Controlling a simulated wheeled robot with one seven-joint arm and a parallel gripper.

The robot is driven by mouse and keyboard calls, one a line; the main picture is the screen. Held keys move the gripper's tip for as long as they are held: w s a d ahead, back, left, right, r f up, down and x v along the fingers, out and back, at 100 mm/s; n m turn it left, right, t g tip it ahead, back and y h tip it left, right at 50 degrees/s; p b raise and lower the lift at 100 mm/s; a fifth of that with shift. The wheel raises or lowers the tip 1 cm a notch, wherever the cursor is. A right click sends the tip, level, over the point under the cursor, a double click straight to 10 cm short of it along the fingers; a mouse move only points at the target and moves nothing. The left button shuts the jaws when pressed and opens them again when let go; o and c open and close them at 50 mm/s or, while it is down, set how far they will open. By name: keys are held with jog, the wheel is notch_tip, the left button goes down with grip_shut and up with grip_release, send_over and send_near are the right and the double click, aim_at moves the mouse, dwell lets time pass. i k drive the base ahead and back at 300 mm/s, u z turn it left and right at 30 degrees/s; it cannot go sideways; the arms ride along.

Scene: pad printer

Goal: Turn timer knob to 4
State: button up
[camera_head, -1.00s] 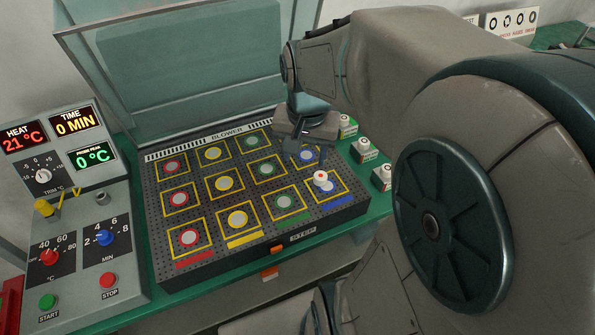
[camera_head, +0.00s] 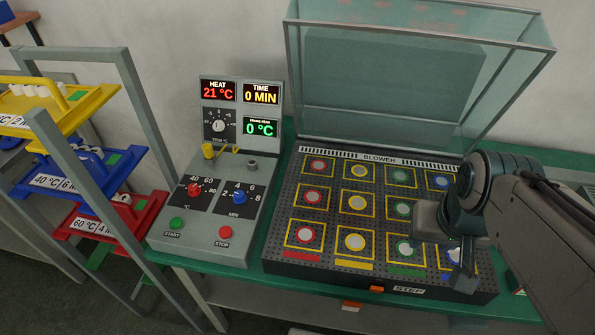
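The timer knob (camera_head: 239,197) is the blue knob marked MIN on the grey control box (camera_head: 191,250). Its dial shows 2, 4, 6 and 8; its exact pointer setting is too small to read. The time display (camera_head: 261,94) reads 0 MIN. My gripper (camera_head: 458,275) is at the right, over the right column of the blower plate, well to the right of the knob and apart from it. Its fingers are small and partly dark against the plate, so I cannot tell whether they are open or shut.
A red temperature knob (camera_head: 194,189) sits left of the timer knob. Green start (camera_head: 176,223) and red stop (camera_head: 225,232) buttons are below. The blower plate (camera_head: 279,248) with its raised glass cover (camera_head: 420,40) stands right of the box. A rack with coloured trays (camera_head: 60,110) stands at left.

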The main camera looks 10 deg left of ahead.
aim_at(239, 197)
jog(key=u, duration=1.55)
